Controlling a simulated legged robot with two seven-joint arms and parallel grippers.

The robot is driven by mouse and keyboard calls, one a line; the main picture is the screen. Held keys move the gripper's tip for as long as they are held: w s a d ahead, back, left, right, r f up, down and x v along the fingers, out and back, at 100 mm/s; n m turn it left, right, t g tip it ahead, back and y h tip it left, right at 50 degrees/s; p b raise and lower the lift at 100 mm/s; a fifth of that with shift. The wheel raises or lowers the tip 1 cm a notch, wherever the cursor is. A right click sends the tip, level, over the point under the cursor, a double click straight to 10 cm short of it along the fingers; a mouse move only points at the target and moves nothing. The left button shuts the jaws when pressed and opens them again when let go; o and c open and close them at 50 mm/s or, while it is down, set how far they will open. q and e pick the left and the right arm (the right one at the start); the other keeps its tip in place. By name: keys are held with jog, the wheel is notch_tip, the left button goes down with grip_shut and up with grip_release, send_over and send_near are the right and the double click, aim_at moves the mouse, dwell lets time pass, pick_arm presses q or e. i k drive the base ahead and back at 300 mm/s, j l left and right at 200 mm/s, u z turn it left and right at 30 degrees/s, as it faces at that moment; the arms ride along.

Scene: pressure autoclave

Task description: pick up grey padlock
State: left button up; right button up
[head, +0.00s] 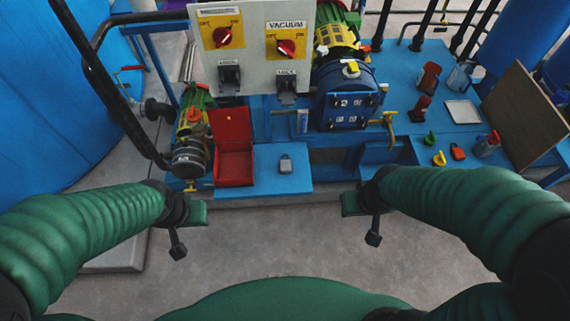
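The grey padlock (286,165) is small and lies on a blue ledge (264,185) near the middle of the head view. It sits just right of an open red box. My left gripper (186,226) is below and to the left of the padlock, well apart from it. My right gripper (364,222) is below and to the right, also apart from it. Nothing shows in either gripper, and whether their fingers are open or shut is unclear. Nothing covers the padlock.
The open red box (234,166) stands left of the padlock. A control panel (256,45) with red switches rises behind. Right of the padlock are a blue pump (345,95), a brass valve (389,123) and several small items. Grey floor (268,240) lies clear between my arms.

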aim_at(286, 166)
jog(key=i+l+u, duration=0.5)
jog(key=l+u, duration=0.25)
jog(key=i+l+u, duration=0.25)
jog(key=l, duration=0.25)
jog(key=k+u, duration=0.1)
jog(key=u, duration=0.55)
